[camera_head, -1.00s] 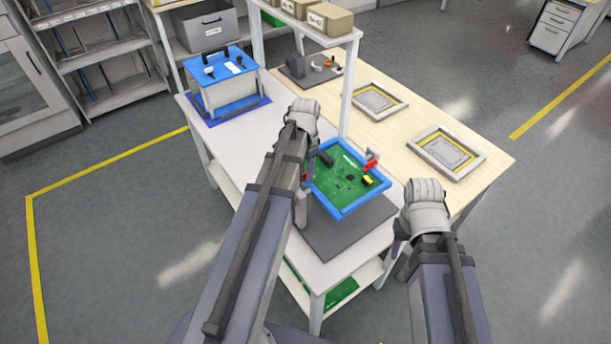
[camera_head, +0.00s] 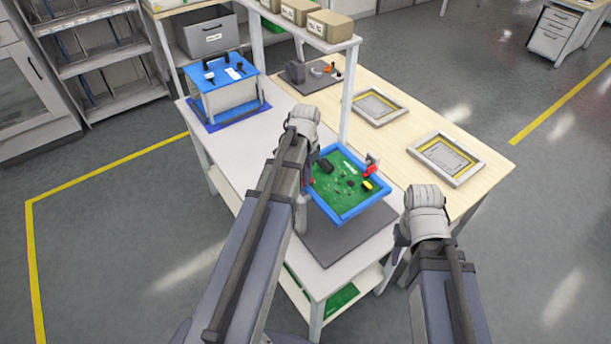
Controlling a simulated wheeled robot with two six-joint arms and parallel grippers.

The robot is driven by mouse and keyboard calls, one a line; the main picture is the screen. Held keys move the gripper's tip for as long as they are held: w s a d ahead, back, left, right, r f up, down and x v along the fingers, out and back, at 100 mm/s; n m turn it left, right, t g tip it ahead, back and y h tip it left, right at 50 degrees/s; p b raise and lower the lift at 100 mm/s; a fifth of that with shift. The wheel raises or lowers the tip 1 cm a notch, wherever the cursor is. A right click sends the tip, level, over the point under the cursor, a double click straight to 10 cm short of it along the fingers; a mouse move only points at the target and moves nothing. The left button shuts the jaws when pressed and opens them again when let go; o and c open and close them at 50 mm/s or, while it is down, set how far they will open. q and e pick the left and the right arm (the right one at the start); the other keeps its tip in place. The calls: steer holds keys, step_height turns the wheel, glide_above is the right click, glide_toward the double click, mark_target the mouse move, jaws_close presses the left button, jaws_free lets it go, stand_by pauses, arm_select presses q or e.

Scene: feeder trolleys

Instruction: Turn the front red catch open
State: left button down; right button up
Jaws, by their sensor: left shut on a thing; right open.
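A green circuit board (camera_head: 338,192) sits in a blue frame (camera_head: 362,208) on a dark grey mat (camera_head: 345,240). One red catch (camera_head: 370,170) shows at the frame's far right side, with a grey piece above it. Another small red part (camera_head: 309,181) shows at the frame's left side, close beside my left gripper (camera_head: 304,188). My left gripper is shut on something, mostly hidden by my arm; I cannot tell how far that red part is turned. My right gripper (camera_head: 401,236) is open, in front and right of the frame, apart from it; its fingers are mostly hidden.
Two flat framed trays (camera_head: 420,155) lie on the wooden table to the right. A blue-topped box (camera_head: 222,72) stands at the back left. A shelf with cartons (camera_head: 330,24) rises on posts behind the board. White table surface is free left of my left arm.

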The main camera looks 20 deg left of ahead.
arm_select(q)
steer(key=shift+n, duration=0.4)
steer(key=n, duration=1.2)
steer(key=shift+n, duration=0.4)
steer(key=n, duration=0.4)
steer(key=shift+n, duration=0.4)
steer(key=c, duration=0.9)
jaws_free()
steer(key=shift+c, duration=0.2)
